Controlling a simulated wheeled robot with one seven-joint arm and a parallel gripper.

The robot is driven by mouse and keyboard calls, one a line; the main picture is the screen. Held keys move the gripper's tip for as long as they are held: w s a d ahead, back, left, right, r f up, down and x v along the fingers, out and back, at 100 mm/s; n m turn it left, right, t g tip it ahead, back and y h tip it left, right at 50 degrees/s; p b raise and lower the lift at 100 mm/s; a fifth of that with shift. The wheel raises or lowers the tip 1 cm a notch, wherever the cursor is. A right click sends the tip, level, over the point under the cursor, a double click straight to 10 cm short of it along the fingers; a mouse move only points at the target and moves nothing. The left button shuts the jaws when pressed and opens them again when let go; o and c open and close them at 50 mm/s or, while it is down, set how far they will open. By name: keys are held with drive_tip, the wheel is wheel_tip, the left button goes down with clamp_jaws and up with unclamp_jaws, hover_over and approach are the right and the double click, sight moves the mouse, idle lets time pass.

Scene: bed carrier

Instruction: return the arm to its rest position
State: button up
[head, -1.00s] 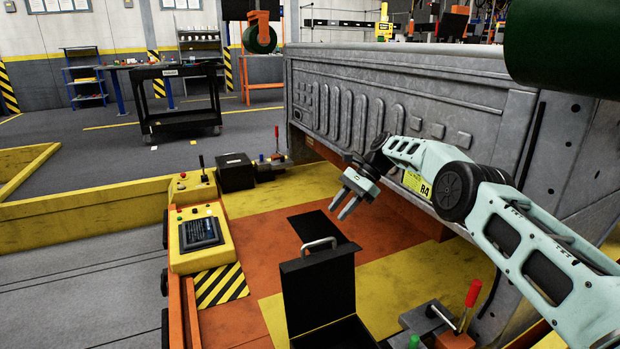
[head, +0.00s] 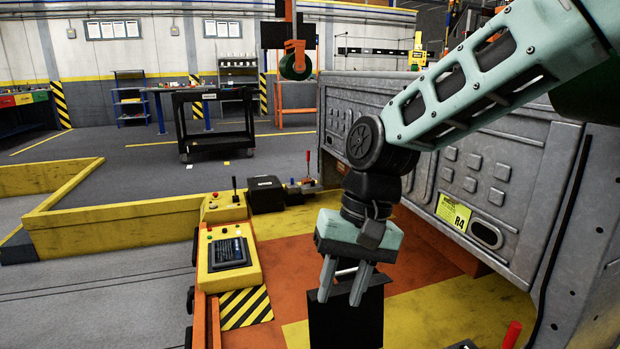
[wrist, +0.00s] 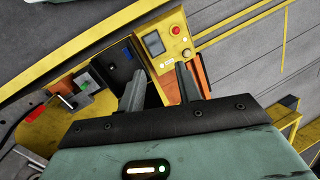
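My gripper (head: 341,297) hangs from my raised pale green arm (head: 480,75) in the middle of the head view, with its fingers pointing down. The two fingers are apart and I see nothing held between them. In the wrist view the fingers of my gripper (wrist: 160,82) also stand apart. I cannot tell how far apart the gripper and case are in depth.
A grey metal truck bed (head: 480,190) stands close on the right, behind my arm. A yellow control panel (head: 229,253) is left of the gripper. A red-handled clamp (head: 511,335) shows at the lower right. A black cart (head: 215,125) stands farther back on open floor.

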drive_tip(key=s+d+f+n+t+h, duration=0.1)
drive_tip(key=s+d+f+n, duration=0.15)
drive_tip(key=s+d, duration=0.4)
drive_tip(key=s+d+f+n+t+h, duration=0.1)
drive_tip(key=s+d+n, duration=0.25)
drive_tip(key=s, duration=0.65)
wheel_tip(320, 180, up, 33)
drive_tip(key=p, duration=3.3)
drive_tip(key=shift+s+a+r, duration=0.15)
drive_tip(key=shift+s+a, duration=0.05)
drive_tip(key=shift+a, duration=0.05)
